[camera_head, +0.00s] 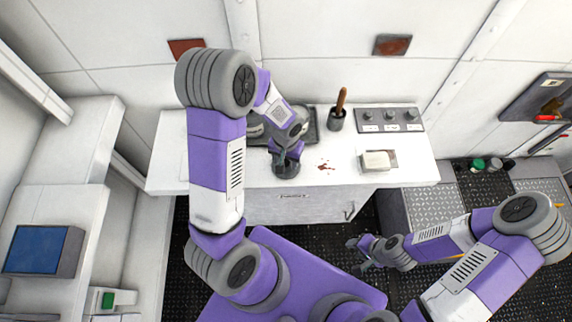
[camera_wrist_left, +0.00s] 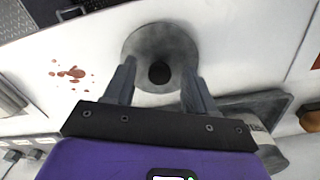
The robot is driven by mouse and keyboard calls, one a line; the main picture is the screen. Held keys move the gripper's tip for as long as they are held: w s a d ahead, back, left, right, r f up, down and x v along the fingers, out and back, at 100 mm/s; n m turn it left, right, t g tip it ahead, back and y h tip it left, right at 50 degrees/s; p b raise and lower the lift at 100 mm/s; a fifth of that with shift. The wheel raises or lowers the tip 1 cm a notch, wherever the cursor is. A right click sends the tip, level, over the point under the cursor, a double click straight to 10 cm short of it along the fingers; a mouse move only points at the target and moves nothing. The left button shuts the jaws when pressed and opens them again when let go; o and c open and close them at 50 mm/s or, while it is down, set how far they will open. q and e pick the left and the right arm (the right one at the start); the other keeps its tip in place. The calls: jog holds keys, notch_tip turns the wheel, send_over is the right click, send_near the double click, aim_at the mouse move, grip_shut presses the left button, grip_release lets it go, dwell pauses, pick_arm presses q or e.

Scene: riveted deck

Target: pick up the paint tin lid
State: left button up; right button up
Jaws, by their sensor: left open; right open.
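A round grey piece with a dark round spot at its middle, which I take for the paint tin lid (camera_wrist_left: 160,40), lies on the white worktop (camera_head: 235,170). In the head view the lid (camera_head: 286,171) is partly hidden under my left gripper (camera_head: 287,156). In the left wrist view the two fingers of this gripper (camera_wrist_left: 159,74) are apart, one on each side of the dark spot. I cannot tell whether they touch the lid. My right gripper (camera_head: 362,255) is open and empty, low in front of the worktop.
A cup (camera_head: 336,121) with a wooden handle, a knob panel (camera_head: 389,120) and a pale block (camera_head: 376,160) stand to the right. Red-brown spots (camera_head: 326,165) mark the worktop.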

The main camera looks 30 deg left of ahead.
pick_arm(q)
grip_shut()
jog(key=shift+r, duration=0.15)
